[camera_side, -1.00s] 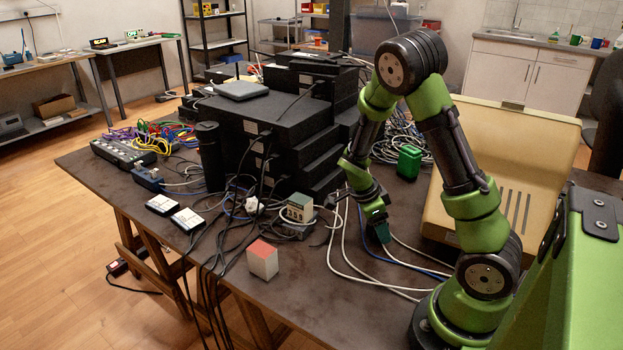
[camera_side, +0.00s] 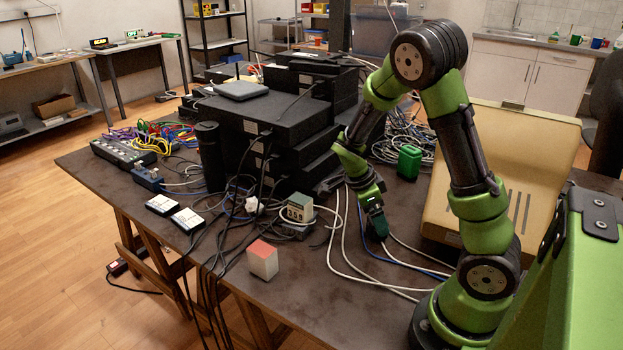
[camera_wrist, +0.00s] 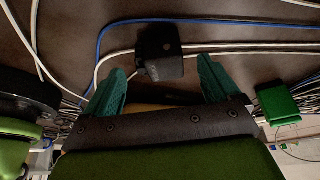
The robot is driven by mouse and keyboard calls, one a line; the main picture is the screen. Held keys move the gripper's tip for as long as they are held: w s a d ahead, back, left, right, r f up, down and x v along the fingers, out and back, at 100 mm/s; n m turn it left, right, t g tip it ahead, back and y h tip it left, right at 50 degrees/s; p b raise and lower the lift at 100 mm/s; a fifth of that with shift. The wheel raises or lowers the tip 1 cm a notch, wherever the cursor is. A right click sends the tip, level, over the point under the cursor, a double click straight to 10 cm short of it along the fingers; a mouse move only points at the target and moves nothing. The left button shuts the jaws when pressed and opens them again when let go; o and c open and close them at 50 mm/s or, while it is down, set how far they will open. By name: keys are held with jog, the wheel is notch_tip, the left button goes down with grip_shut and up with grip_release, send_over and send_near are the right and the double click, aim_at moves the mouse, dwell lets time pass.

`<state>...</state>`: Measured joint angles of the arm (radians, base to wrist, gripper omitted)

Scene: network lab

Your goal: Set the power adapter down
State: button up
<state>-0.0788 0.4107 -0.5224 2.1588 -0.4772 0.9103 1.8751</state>
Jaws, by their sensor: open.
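The power adapter (camera_wrist: 159,52) is a black block lying on the dark table, beside a blue cable and white cables in the wrist view. My gripper (camera_wrist: 160,68) is open. Its two teal fingers stand apart, one on each side of the adapter's near end, with visible gaps between them and the block. In the side view my gripper (camera_side: 377,226) is low over the table, near the white cables.
White cables (camera_side: 345,262) curve across the table beside my gripper. A green block (camera_side: 408,162) stands behind it, and a large beige case (camera_side: 490,190) to the right. Stacked black boxes (camera_side: 290,130) fill the left. A red-topped white block (camera_side: 262,261) sits near the front edge, with bare table to its right.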

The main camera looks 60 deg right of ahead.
jog(key=v, duration=0.8)
jog(key=s+a+r+n+t+y, duration=0.2)
jog(key=a+r+n+t, duration=0.3)
jog(key=a+n, duration=0.4)
jog(key=s+a+r+n+t+y, duration=0.2)
jog(key=a+r+n+t, duration=0.3)
jog(key=a+n, duration=0.5)
notch_tip(320, 180, up, 3)
jog(key=n+y, duration=0.1)
jog(key=n, duration=0.3)
jog(key=shift+s+f, duration=0.2)
jog(key=shift+s, duration=0.15)
